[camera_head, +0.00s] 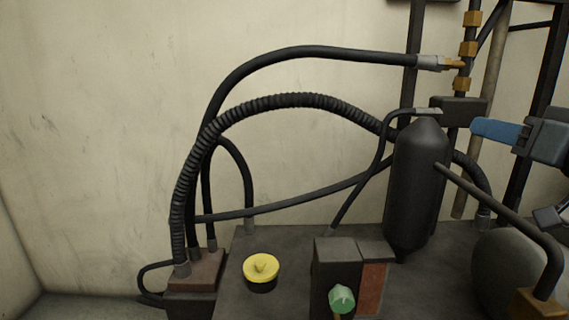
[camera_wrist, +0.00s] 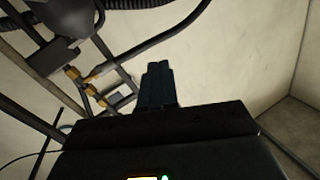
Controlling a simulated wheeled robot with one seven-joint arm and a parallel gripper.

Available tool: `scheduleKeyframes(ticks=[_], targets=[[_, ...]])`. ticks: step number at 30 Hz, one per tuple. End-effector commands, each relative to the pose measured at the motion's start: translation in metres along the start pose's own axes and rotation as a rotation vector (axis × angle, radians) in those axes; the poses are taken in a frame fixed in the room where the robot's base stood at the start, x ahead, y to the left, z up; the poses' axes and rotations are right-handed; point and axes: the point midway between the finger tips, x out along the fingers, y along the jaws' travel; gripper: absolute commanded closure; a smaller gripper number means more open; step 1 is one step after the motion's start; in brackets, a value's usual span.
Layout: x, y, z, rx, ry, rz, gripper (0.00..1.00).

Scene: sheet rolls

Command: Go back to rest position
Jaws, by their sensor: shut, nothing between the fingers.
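My gripper (camera_head: 476,127) is at the right of the head view, with blue fingers pointing left, closed together and empty. It is level with the top of a dark cylinder and appears to its right; the gap in depth is hard to judge. In the wrist view the closed fingers (camera_wrist: 157,84) point up the picture toward the pale wall, with nothing between them. Part of my arm is cut off at the right edge of the head view.
The dark cylinder (camera_head: 417,185), a yellow knob (camera_head: 261,267), a green knob (camera_head: 342,298) and a ribbed hose (camera_head: 285,101) stand on or around a dark machine top (camera_head: 285,295). Pipes with brass fittings (camera_head: 468,49) rise behind. The wall area (camera_head: 110,110) at left is clear.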

Motion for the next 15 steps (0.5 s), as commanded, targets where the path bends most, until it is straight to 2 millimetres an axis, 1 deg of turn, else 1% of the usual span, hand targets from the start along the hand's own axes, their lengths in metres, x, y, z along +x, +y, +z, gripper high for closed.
scheduleKeyframes(ticks=[1,6,11,15], targets=[[0.004,-0.011,0.001,0.028,0.039,-0.023,1.00],[0.009,-0.039,0.002,0.116,0.187,-0.066,1.00],[0.006,-0.056,0.014,0.202,0.306,-0.068,1.00],[-0.001,-0.066,0.033,0.274,0.384,-0.040,1.00]])
